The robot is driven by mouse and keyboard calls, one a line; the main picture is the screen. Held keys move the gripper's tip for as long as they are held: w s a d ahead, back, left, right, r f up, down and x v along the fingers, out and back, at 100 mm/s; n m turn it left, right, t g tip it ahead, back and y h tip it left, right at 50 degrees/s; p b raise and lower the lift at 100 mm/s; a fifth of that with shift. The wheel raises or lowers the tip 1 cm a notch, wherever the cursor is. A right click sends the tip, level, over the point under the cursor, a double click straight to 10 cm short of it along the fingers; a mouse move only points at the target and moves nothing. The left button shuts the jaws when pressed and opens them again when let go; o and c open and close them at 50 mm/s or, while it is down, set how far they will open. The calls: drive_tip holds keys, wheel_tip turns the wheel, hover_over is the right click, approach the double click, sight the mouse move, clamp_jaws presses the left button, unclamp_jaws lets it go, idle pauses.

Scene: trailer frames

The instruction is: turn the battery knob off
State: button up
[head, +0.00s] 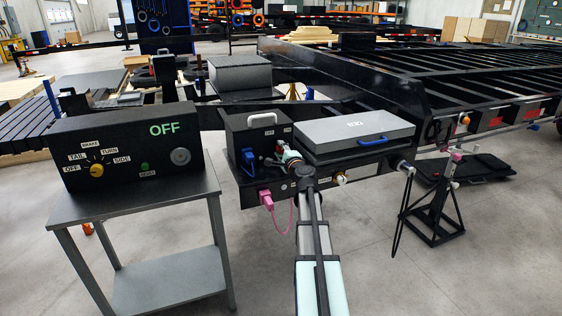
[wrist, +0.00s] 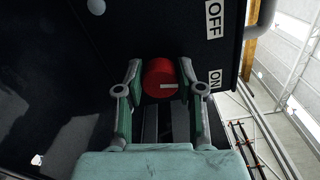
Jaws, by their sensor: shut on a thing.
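The battery knob is a red round knob (wrist: 158,78) with a short white mark, on a dark panel in the wrist view. The white mark lies across its right side, towards the ON label (wrist: 215,78). The OFF label (wrist: 214,18) is further up on the right. My gripper (wrist: 160,88) has one finger on each side of the knob and is shut on it. In the head view my gripper (head: 288,158) is at the front of the black battery box (head: 244,138) and largely covers the knob.
A grey lidded box with a blue handle (head: 354,136) stands right of my gripper. A blue plug (head: 249,160) and a pink plug (head: 266,198) are close on the left. A tester console (head: 125,186) reading OFF stands on a metal cart (head: 165,262). Floor lies clear in front.

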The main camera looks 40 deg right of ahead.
drive_tip(key=shift+f+n+b, duration=0.1)
drive_tip(key=shift+n+b, duration=1.1)
drive_tip(key=shift+b, duration=0.2)
drive_tip(key=o, duration=1.1)
drive_tip(key=shift+w, duration=0.1)
drive_tip(key=shift+o, duration=0.2)
drive_tip(key=v, duration=1.2)
